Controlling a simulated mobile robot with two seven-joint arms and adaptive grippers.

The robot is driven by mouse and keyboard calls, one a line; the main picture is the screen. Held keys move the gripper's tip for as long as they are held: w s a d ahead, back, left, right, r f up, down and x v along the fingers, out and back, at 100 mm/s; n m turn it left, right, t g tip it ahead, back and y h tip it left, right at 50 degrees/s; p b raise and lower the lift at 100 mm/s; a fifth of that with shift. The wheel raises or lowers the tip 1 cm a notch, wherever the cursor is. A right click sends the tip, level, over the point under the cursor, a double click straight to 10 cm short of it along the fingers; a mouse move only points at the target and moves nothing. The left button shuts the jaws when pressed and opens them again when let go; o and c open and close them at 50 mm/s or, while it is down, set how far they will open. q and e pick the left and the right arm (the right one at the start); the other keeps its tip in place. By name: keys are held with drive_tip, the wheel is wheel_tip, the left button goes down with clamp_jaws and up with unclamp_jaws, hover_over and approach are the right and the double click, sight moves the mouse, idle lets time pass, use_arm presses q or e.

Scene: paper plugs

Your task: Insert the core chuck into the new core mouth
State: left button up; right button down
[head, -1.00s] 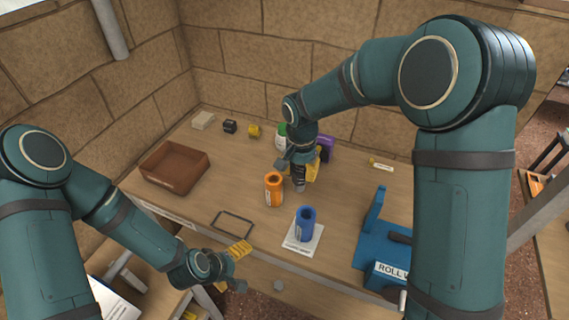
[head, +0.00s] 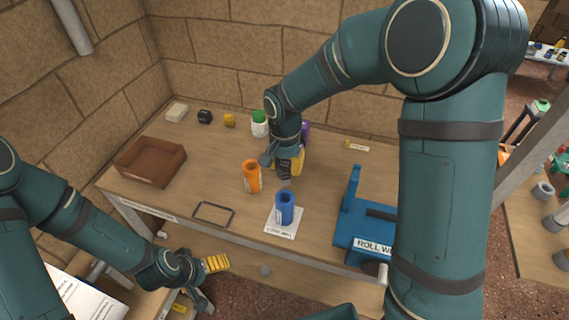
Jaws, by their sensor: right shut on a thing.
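My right gripper (head: 284,160) points down behind the two upright cores, shut on a dark grey cylindrical piece (head: 285,170), probably the core chuck. Its lower end is a little above or at the table; I cannot tell which. A blue hollow core (head: 284,209) stands upright on a white labelled card (head: 278,229), its open mouth facing up. An orange hollow core (head: 252,177) stands to its left. The held piece is apart from both mouths. My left gripper (head: 208,281) is open, low in front of the table, with a yellow ribbed finger pad showing.
A blue roll stand (head: 352,220) is at the right. A brown tray (head: 151,163) is at the left, with a black rectangular frame (head: 213,214) near the front edge. A green-capped bottle (head: 259,124) and a purple item (head: 304,132) stand behind the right gripper.

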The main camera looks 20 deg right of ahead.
sight(285, 176)
drive_tip(key=shift+f+b, duration=2)
drive_tip(key=shift+f, duration=0.9)
drive_tip(key=shift+f+b, duration=1.55)
drive_tip(key=shift+f, duration=0.6)
drive_tip(key=c, duration=0.6)
unclamp_jaws()
drive_tip(key=shift+r, duration=0.1)
drive_tip(key=shift+r, duration=0.1)
drive_tip(key=shift+r+p, duration=2.15)
drive_tip(key=shift+r, duration=0.55)
